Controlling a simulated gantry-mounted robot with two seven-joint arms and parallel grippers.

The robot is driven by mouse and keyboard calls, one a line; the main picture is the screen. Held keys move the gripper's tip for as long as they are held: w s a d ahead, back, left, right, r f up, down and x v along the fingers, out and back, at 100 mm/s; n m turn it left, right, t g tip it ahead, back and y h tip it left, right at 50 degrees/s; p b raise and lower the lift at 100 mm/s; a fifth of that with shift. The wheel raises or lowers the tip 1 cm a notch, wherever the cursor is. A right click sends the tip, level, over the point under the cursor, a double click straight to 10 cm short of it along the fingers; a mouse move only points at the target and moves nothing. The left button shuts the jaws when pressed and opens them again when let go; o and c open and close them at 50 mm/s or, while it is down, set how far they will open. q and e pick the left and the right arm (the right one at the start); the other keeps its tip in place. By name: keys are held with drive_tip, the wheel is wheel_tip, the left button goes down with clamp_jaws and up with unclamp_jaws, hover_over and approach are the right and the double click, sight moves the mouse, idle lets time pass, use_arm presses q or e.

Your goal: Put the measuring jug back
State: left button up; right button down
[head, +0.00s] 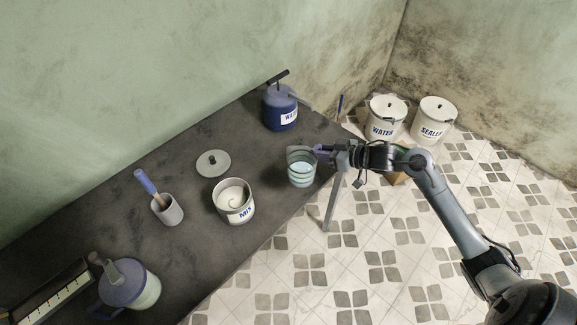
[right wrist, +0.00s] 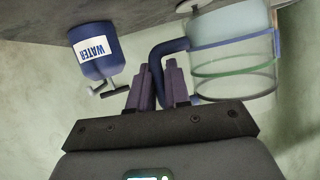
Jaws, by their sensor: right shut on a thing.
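The measuring jug (head: 300,167) is a clear cup with coloured bands, a blue handle and pale blue contents. It is upright at the right part of the dark table (head: 180,262); I cannot tell whether it rests on the top or is just above it. My right gripper (head: 326,151) comes from the right and is shut on the jug's handle. In the right wrist view, which looks upside down, the gripper fingers (right wrist: 158,88) are around the blue handle, and the jug (right wrist: 235,65) is beside them. My left gripper is not in view.
A blue WATER sprayer (head: 279,108) stands behind the jug. An open MIX pot (head: 234,203), a lid (head: 213,163), a brush holder (head: 168,211) and a lidded jug (head: 130,285) are to the left. White WATER (head: 385,122) and SEALER buckets (head: 433,122) stand beyond the table's right end.

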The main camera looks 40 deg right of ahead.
drive_tip(key=x, duration=0.3)
drive_tip(key=d+f+b+x, duration=0.1)
drive_tip(key=x, duration=0.3)
drive_tip(key=b+x, duration=0.1)
drive_tip(key=x, duration=0.3)
drive_tip(key=shift+d+f, duration=0.2)
drive_tip(key=shift+d, duration=0.1)
drive_tip(key=shift+f+b, duration=0.55)
drive_tip(key=shift+f, duration=1.5)
drive_tip(key=shift+f, duration=0.2)
drive_tip(key=c, duration=1.1)
unclamp_jaws()
drive_tip(key=shift+r, duration=0.15)
drive_tip(key=shift+r, duration=0.1)
drive_tip(key=p+v, duration=0.2)
drive_tip(key=v, duration=1)
